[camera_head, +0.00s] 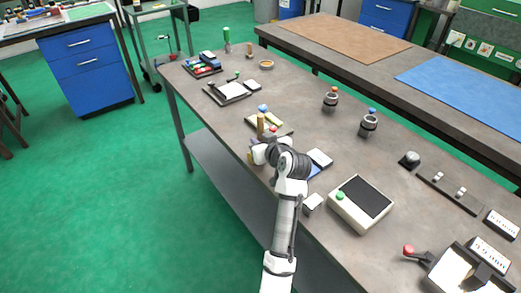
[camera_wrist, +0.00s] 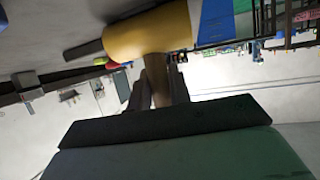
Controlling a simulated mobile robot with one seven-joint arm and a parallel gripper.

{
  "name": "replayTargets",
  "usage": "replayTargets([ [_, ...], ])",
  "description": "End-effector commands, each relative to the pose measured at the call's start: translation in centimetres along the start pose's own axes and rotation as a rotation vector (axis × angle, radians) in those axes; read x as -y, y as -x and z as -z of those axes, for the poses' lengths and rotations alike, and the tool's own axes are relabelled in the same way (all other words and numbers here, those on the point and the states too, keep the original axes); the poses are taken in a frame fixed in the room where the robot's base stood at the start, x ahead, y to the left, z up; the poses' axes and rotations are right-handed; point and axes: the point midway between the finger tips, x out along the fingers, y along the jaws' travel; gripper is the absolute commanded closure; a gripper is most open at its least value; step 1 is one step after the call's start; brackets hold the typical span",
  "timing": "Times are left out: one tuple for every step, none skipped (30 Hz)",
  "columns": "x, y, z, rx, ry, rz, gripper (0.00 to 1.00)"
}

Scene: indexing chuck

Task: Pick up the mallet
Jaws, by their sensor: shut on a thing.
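The mallet shows large in the wrist view, with a yellow cylindrical head (camera_wrist: 150,34) and a brown handle (camera_wrist: 158,80). My gripper (camera_wrist: 157,92) is shut on the handle just below the head, with a dark finger on each side. In the head view my gripper (camera_head: 258,152) is at the near edge of the workbench, beyond my white arm. A small yellow part shows beside it there, but I cannot tell how much of the mallet that is. My wrist hides the rest.
The grey workbench (camera_head: 300,110) holds a tray with a tan upright piece (camera_head: 261,123) just beyond my gripper. A beige box with a dark screen (camera_head: 361,197) stands to the right. Two knobbed cylinders (camera_head: 368,124) stand farther back. Bare bench lies between them.

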Motion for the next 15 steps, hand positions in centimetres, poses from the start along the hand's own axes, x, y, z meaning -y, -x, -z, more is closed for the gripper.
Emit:
replayTargets([
  [0.0,0.0,0.0,0.000,0.000,0.000,1.00],
  [0.0,0.0,0.0,0.000,0.000,0.000,1.00],
  [0.0,0.1,0.2,-0.004,0.001,-0.001,1.00],
  [0.0,0.1,0.2,-0.004,0.001,-0.001,1.00],
  [0.0,0.1,0.2,-0.004,0.001,-0.001,1.00],
  [0.0,0.1,0.2,-0.004,0.001,-0.001,1.00],
  [0.0,0.1,0.2,-0.004,0.001,-0.001,1.00],
  [0.0,0.1,0.2,-0.004,0.001,-0.001,1.00],
  [0.0,0.1,0.2,-0.004,0.001,-0.001,1.00],
  [0.0,0.1,0.3,-0.005,0.001,-0.001,1.00],
  [0.0,0.1,0.3,-0.005,0.002,-0.001,1.00],
  [0.0,0.2,0.5,-0.005,0.002,-0.001,1.00],
  [0.0,0.2,0.6,-0.006,0.002,-0.001,1.00],
  [0.0,0.3,0.8,-0.006,0.003,-0.001,1.00],
  [0.0,0.4,1.1,-0.007,0.004,-0.001,1.00],
])
